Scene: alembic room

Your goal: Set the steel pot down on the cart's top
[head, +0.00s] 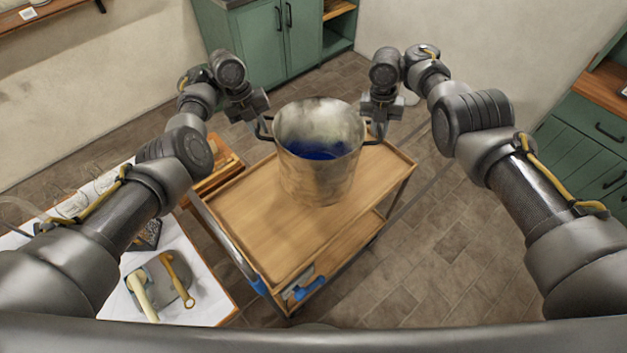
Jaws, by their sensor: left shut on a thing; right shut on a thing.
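The steel pot (318,178) is upright, over the far half of the cart's wooden top (262,226). Blue contents (318,150) show inside it. I cannot tell whether its base touches the top or hangs slightly above. My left gripper (262,125) is shut on the pot's left handle. My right gripper (378,128) is shut on the pot's right handle. The pot hides part of the cart's top behind it.
The cart's near top is clear. At left, a white table (205,285) holds a mallet (141,293) and several other items. Green cabinets (262,45) stand at the back and right. Tiled floor (440,260) is free at right.

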